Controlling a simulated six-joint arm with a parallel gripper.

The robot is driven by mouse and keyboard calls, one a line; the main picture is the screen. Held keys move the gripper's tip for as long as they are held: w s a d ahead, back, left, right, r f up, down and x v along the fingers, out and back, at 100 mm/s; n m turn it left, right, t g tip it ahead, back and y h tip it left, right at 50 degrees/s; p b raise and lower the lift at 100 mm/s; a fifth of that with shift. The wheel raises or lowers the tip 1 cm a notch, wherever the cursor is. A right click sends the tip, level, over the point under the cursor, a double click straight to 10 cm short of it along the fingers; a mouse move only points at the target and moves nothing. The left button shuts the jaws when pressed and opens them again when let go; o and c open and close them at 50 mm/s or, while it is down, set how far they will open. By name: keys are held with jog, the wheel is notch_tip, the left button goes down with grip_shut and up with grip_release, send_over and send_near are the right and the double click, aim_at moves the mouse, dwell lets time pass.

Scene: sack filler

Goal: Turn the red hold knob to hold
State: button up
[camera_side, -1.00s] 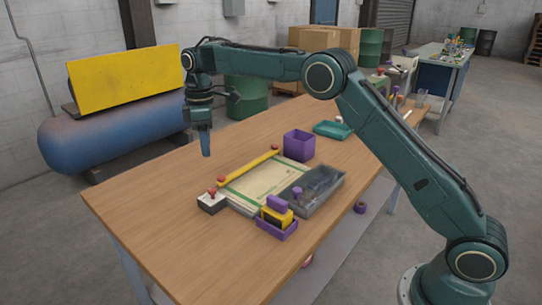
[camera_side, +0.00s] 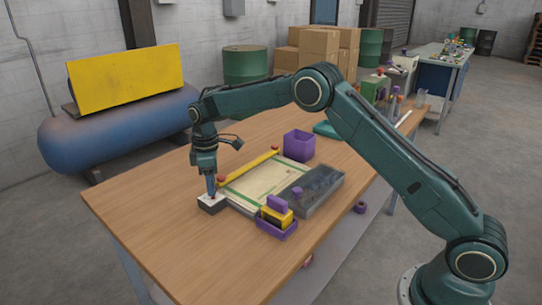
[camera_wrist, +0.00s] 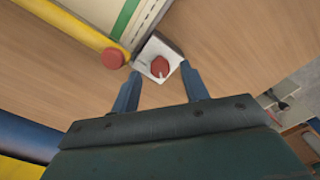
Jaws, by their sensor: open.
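The red hold knob (camera_wrist: 160,67) sits on a small box with a white top (camera_wrist: 150,48) in the wrist view, with a pale pointer mark on it. The box also shows in the side view (camera_side: 211,204), on the wooden table, where the knob is hidden by my gripper. My gripper (camera_wrist: 160,82) is open, one finger on each side of the knob's near side. The knob lies between or just beyond the fingertips; I cannot tell whether they touch it. In the side view my gripper (camera_side: 212,190) points down at the box.
A yellow bar (camera_side: 248,166) with red end knobs lies along the paper sack (camera_side: 257,182), close to the box. A dark clear-lidded tray (camera_side: 312,190), a purple holder (camera_side: 277,228) and a purple bin (camera_side: 299,145) stand to the right. The table's front left is clear.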

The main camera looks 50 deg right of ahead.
jog(key=shift+f, duration=0.65)
jog(key=shift+c, duration=0.5)
grip_shut()
